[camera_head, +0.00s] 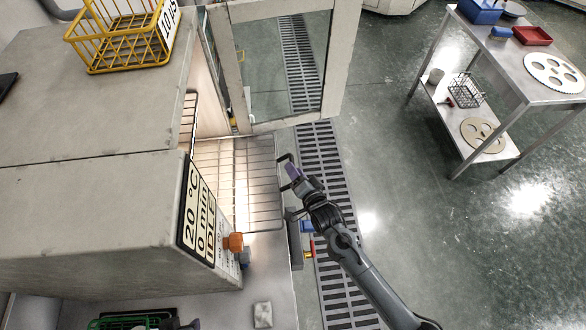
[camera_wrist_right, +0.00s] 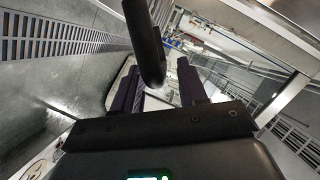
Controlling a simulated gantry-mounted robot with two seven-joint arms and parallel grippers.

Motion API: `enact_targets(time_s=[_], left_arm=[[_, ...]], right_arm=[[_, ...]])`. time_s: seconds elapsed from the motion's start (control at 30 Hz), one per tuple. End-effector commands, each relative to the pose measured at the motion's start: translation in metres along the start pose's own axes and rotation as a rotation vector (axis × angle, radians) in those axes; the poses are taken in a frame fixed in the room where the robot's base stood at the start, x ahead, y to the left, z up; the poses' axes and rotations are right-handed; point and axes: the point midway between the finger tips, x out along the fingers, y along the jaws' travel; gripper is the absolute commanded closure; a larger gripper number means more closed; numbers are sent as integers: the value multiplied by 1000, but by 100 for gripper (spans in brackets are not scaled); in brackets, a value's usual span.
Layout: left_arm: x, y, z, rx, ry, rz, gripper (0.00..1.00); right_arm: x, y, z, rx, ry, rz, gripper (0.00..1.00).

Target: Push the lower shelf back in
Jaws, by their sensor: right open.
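The lower shelf (camera_head: 235,185) is a wire rack that sticks out of the open oven cabinet (camera_head: 125,195) towards the right. A dark loop handle (camera_head: 284,157) stands at its outer edge. My right gripper (camera_head: 292,172) is open, with purple fingers, right beside this handle at the shelf's outer edge. In the right wrist view the dark handle bar (camera_wrist_right: 146,45) shows in front of the two spread fingers; I cannot tell whether they touch it. Part of another rack (camera_head: 189,115) shows inside the cabinet.
The glazed oven door (camera_head: 288,62) stands open behind the shelf. A yellow wire basket (camera_head: 122,35) sits on the cabinet top. An orange knob (camera_head: 233,241) protrudes near the shelf's front. A metal trolley (camera_head: 500,75) stands at the right. Open floor lies between.

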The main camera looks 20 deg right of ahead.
Motion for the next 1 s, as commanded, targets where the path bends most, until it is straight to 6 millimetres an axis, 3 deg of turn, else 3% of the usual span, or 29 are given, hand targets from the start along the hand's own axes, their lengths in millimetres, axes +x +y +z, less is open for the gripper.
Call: enact_targets(time_s=[0.2, 0.57, 0.83, 1.0], left_arm=[[3, 1, 0, -4, 0, 4, 59], [4, 0, 1, 1, -1, -1, 59], [4, -2, 2, 9, -3, -6, 59], [4, -2, 2, 9, -3, -6, 59]], right_arm=[[18, 0, 0, 0, 0, 0, 58], [21, 0, 0, 0, -1, 0, 58], [21, 0, 0, 0, -1, 0, 98], [21, 0, 0, 0, -1, 0, 100]])
